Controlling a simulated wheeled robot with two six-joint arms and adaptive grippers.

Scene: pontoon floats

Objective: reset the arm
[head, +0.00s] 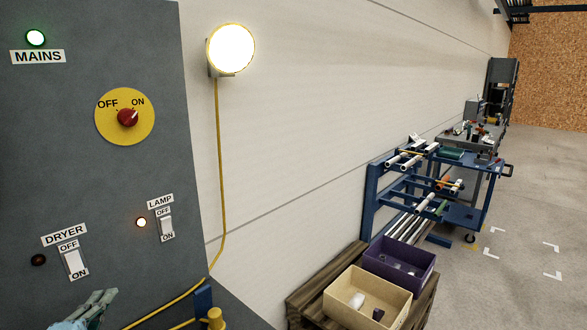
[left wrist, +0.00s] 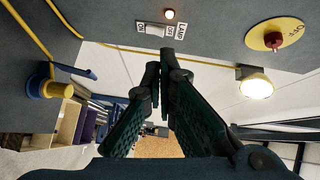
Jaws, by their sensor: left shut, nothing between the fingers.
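My left gripper (head: 97,305) shows only in part at the bottom left of the head view, below the DRYER switch (head: 75,264). In the left wrist view its two dark green fingers (left wrist: 166,62) are shut together with nothing between them. The fingertips point towards the grey panel (head: 150,60), just below the LAMP switch (left wrist: 150,29) in that picture; I see no contact. The LAMP switch also shows in the head view (head: 166,227), with its indicator (head: 141,223) lit. My right gripper is in neither view.
The wall lamp (head: 231,48) and the MAINS light (head: 35,38) are lit; the dryer indicator (head: 38,260) is dark. The red knob (head: 127,117) points towards ON. A yellow cable (head: 221,180) runs down the wall. Bins (head: 399,266) and a blue rack (head: 371,195) stand right; floor beyond is open.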

